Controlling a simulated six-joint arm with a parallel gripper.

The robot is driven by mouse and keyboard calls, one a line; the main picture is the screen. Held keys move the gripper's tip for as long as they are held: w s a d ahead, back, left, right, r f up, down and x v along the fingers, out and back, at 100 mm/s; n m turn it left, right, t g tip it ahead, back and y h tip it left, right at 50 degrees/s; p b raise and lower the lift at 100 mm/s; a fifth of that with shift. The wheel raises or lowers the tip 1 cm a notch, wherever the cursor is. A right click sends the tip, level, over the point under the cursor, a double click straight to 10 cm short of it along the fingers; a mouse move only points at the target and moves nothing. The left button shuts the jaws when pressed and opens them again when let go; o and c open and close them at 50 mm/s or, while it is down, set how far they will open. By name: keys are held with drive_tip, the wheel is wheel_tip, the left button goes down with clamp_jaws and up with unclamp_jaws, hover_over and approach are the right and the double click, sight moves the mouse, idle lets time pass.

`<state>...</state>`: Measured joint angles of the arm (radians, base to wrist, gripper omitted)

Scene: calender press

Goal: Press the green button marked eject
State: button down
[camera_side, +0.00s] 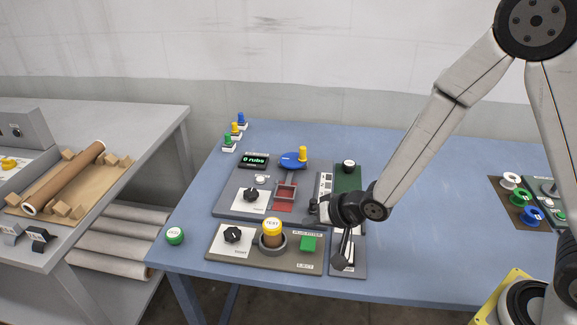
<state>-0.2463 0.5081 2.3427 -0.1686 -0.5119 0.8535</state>
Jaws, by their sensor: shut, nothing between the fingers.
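My gripper (316,211) is shut and empty. It appears behind the button and slightly to its right in the picture, apart from it, pointing left. Its height above the panels is hard to judge.
A yellow-capped knob (272,229) stands left of the green button, with a black dial (233,235) further left. A lever unit (344,250) is to the right. Bare table (430,240) extends right.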

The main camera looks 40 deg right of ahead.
sight(305, 241)
drive_tip(key=shift+f, duration=1.95)
drive_tip(key=shift+f, duration=1.25)
idle(2.1)
drive_tip(key=shift+r, duration=1.2)
drive_tip(key=shift+r, duration=0.1)
drive_tip(key=shift+r, duration=2.45)
